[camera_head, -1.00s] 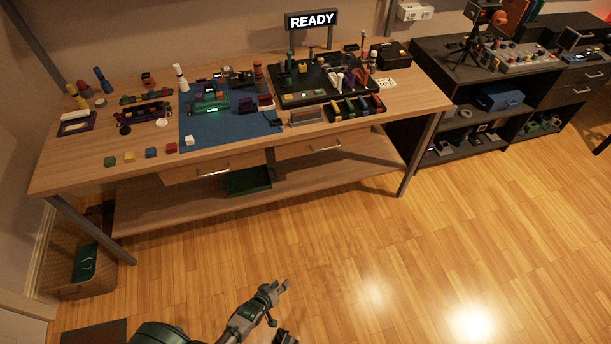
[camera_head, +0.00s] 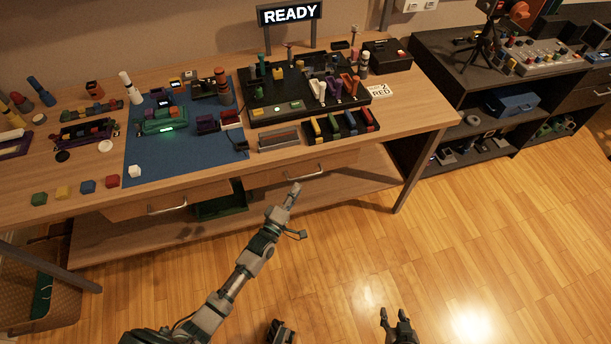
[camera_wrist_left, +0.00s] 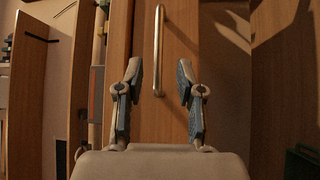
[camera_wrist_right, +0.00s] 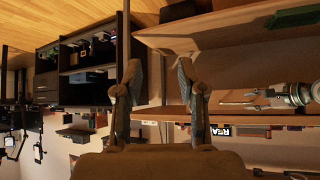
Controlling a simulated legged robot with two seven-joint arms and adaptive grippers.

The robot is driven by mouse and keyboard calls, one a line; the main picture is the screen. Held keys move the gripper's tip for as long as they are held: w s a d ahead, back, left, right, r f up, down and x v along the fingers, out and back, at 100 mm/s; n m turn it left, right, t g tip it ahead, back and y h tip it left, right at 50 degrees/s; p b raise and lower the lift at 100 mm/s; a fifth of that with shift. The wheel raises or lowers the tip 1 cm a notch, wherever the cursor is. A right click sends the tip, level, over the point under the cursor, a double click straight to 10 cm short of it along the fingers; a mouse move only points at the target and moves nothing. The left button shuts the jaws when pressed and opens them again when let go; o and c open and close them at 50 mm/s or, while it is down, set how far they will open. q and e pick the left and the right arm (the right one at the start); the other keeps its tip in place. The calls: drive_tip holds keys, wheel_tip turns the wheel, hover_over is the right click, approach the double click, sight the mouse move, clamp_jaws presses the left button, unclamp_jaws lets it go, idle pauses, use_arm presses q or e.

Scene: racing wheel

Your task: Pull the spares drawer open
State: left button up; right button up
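Two wooden drawers sit under the workbench top; no label shows which holds spares. The right drawer (camera_head: 265,181) has a metal bar handle (camera_head: 306,174), and the left drawer (camera_head: 130,209) has a similar handle (camera_head: 167,209). Both look closed. My left gripper (camera_head: 291,200) is just in front of and below the right drawer's handle. In the left wrist view, its fingers (camera_wrist_left: 159,80) are open and empty, with the handle (camera_wrist_left: 158,45) ahead, lined up between them. My right gripper (camera_head: 397,322) is open and empty, low over the floor, away from the bench.
The workbench (camera_head: 420,110) carries a blue mat (camera_head: 185,165), a black tray and small coloured parts. A green bin (camera_head: 220,205) stands on the lower shelf. A bench leg (camera_head: 408,180) is right of the drawer. Open floor (camera_head: 480,240) lies in front.

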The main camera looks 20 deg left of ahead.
sight(306, 176)
use_arm(q)
drive_tip(key=x, duration=0.3)
drive_tip(key=b+x, duration=0.1)
drive_tip(key=x, duration=0.3)
drive_tip(key=shift+d, duration=0.25)
use_arm(e)
drive_tip(key=w+r+t, duration=0.1)
drive_tip(key=w+a+r+t, duration=0.1)
drive_tip(key=w, duration=0.1)
drive_tip(key=shift+w+a+r+t+y, duration=0.2)
drive_tip(key=shift+w+t+y, duration=0.1)
drive_tip(key=shift+y, duration=0.1)
use_arm(q)
drive_tip(key=shift+a, duration=0.1)
drive_tip(key=shift+c, duration=0.2)
clamp_jaws()
use_arm(e)
drive_tip(key=shift+d, duration=0.1)
